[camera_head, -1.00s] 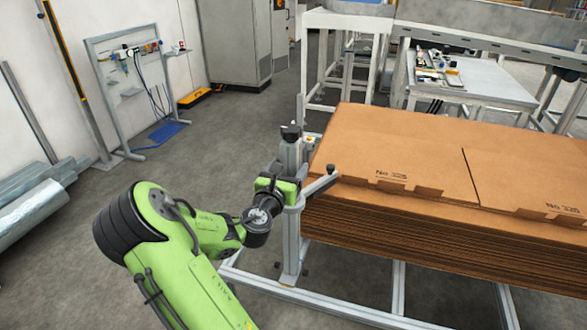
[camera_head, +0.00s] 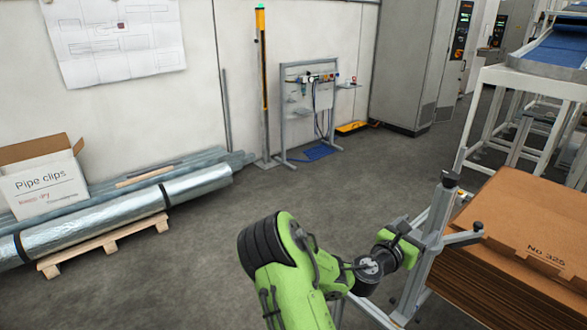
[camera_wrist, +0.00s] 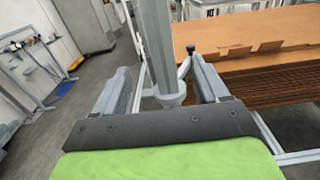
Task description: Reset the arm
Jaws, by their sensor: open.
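My green arm (camera_head: 290,275) reaches in from the bottom of the head view. My gripper (camera_wrist: 162,80) is open, with its two grey fingers apart in the wrist view. A grey upright post (camera_wrist: 158,50) shows between the fingers there; I cannot tell whether it stands inside the jaws or beyond them. In the head view this post (camera_head: 432,235) is right by the gripper, whose fingers are mostly hidden. Nothing is seen held.
A stack of flat cardboard (camera_head: 510,225) on a grey frame stands right of the post. A wall-side stand (camera_head: 310,100) and a grey cabinet (camera_head: 410,65) are behind. Pipes (camera_head: 130,210) and a "Pipe clips" box (camera_head: 45,185) lie left. The middle floor (camera_head: 210,235) is clear.

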